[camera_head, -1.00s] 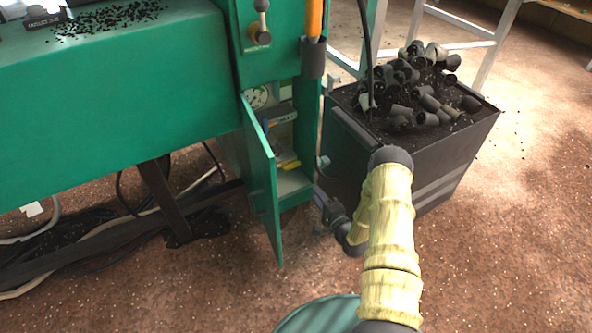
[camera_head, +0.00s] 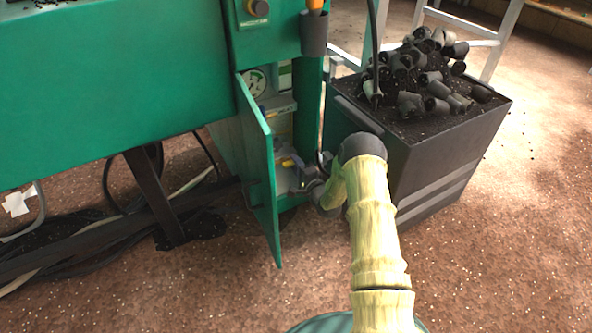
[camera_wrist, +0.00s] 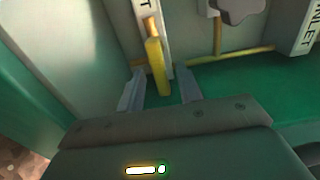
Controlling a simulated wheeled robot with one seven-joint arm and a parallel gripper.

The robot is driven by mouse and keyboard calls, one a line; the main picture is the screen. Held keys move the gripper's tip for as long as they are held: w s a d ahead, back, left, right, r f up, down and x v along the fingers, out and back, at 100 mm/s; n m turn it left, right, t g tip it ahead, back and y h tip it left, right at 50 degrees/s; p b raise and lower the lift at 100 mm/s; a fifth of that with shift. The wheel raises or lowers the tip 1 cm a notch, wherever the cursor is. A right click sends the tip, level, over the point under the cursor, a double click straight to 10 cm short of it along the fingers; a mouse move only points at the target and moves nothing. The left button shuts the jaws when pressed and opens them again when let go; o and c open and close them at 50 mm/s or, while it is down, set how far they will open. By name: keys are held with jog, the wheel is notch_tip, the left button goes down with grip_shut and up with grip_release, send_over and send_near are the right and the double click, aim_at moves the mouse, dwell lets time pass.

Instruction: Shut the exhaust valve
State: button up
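Inside the open green cabinet, a yellow valve lever (camera_wrist: 157,66) hangs from a pipe, beside a white label (camera_wrist: 150,18) whose visible last letter is T. The rest of that label is cut off. In the head view a small yellow piece (camera_head: 288,162) shows in the cabinet near my gripper. My gripper (camera_wrist: 161,88) is open, with one finger on each side of the lever's lower part. I cannot tell whether either finger touches it. In the head view my gripper (camera_head: 303,177) is inside the cabinet opening, partly hidden by my arm.
A second label reading INLET (camera_wrist: 305,25) and a dark knob (camera_wrist: 238,8) are to the right. The cabinet door (camera_head: 260,170) stands open to the left. A gauge (camera_head: 257,82) sits higher inside. A black bin (camera_head: 440,165) of dark plugs stands close on the right.

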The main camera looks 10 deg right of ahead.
jog(key=shift+w, duration=0.2)
jog(key=shift+c, duration=0.3)
grip_shut()
